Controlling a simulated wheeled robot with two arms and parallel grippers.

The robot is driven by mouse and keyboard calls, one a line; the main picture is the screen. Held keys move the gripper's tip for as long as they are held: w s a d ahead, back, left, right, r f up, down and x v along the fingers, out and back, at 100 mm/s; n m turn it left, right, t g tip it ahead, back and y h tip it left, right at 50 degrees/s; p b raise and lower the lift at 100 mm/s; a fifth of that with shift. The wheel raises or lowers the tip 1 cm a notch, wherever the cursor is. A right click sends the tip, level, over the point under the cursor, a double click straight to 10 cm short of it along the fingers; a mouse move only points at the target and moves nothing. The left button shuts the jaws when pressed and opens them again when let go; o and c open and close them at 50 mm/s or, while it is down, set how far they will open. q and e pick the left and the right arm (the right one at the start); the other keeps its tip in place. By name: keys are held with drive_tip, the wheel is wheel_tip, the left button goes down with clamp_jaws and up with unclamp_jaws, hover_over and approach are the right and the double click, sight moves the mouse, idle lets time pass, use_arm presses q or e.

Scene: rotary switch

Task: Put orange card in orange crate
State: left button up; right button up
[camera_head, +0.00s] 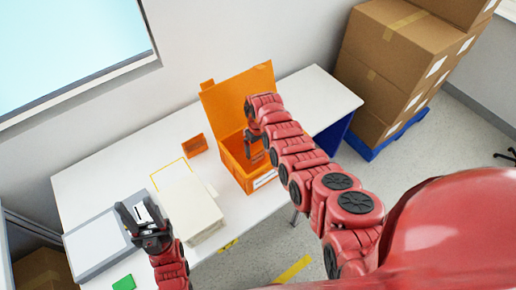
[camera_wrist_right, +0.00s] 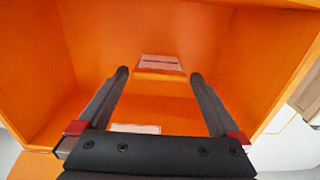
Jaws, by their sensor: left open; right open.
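The orange crate (camera_head: 233,166) stands on the white table with its orange lid raised at the back. My right gripper (camera_head: 254,146) reaches down into the crate; its open fingers (camera_wrist_right: 159,74) also show in the right wrist view, surrounded by orange walls. A small orange piece with a pale, marked face (camera_wrist_right: 160,65), which looks like the orange card, is inside the crate. It appears between the fingertips, with a gap on each side. I cannot tell whether it rests on the floor. My left gripper (camera_head: 141,210) is open and empty, above the grey box at left.
A small orange panel (camera_head: 194,145) stands left of the crate. A cream block (camera_head: 191,210), a grey box (camera_head: 95,244) and a green card (camera_head: 123,283) are further left. Cardboard boxes (camera_head: 400,60) on a blue pallet stand right of the table.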

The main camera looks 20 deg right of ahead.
drive_tip(key=shift+r, duration=0.65)
wheel_tip(320, 180, up, 6)
drive_tip(key=shift+w+r+b, duration=0.1)
drive_tip(key=shift+r+b, duration=0.05)
drive_tip(key=shift+b, duration=1.1)
wheel_tip(320, 180, up, 4)
drive_tip(key=shift+p, duration=0.75)
